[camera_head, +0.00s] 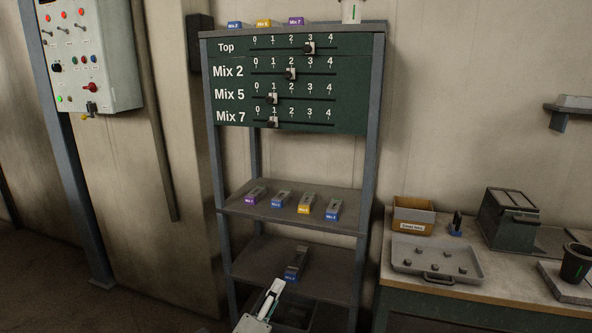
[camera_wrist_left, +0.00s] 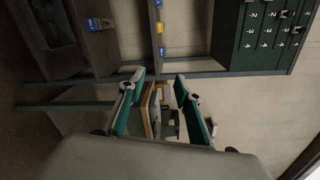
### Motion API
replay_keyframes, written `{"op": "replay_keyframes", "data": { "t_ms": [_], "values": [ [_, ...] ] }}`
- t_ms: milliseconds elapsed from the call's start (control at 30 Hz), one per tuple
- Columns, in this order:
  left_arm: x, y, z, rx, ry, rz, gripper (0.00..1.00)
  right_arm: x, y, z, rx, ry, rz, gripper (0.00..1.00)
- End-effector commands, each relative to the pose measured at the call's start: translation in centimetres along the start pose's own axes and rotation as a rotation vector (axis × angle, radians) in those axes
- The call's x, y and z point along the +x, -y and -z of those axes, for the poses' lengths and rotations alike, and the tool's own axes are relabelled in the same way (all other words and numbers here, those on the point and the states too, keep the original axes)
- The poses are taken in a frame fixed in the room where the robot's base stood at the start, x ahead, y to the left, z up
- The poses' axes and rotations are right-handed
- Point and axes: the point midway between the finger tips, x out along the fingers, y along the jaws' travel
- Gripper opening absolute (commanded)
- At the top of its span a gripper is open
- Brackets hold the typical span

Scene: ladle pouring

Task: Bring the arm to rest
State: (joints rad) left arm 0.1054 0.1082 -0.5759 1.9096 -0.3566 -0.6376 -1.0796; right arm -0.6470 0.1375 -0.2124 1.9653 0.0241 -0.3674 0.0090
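My left gripper (camera_head: 271,297) is at the bottom middle of the head view, low in front of the shelf rack. Its fingers point up and away from me. In the left wrist view my left gripper (camera_wrist_left: 160,84) has its two green-padded fingers spread apart. No held object shows between them; only the distant bench and its items show through the gap. The gripper's distance from the rack is hard to judge. My right gripper does not show in either view.
The rack's green slider board (camera_head: 345,92) stands above its shelves. Several labelled blocks lie on the middle shelf (camera_head: 235,209); one blue-labelled block (camera_head: 296,263) is lower. A bench at right holds a tray (camera_head: 400,264), a cardboard box (camera_head: 413,217) and a dark cup (camera_head: 574,265).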

Motion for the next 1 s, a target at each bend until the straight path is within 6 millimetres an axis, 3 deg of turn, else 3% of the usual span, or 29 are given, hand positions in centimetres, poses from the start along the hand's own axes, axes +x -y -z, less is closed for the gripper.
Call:
{"op": "replay_keyframes", "data": {
  "t_ms": [33, 200, 400, 500, 600, 700, 1000],
  "values": [
    [-1.7, -3.8, 0.5, -0.147, -0.010, -0.059, 0.34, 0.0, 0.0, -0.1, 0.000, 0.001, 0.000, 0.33],
    [-7.7, -13.9, 1.5, -0.654, 0.013, -0.218, 0.34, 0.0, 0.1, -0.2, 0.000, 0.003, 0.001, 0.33],
    [-16.8, -23.7, 2.3, -1.211, 0.143, -0.375, 0.34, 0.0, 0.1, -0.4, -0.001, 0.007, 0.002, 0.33],
    [-21.1, -27.0, 2.4, -1.430, 0.227, -0.423, 0.34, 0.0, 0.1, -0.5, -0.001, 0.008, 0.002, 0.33],
    [-24.2, -29.1, 2.4, -1.584, 0.296, -0.449, 0.34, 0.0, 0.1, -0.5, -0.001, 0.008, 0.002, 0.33],
    [-26.0, -30.3, 2.3, -1.672, 0.341, -0.459, 0.34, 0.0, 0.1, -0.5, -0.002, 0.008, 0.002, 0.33],
    [-26.7, -30.6, 2.3, -1.710, 0.358, -0.461, 0.34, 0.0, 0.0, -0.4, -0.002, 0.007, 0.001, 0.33]
  ]
}}
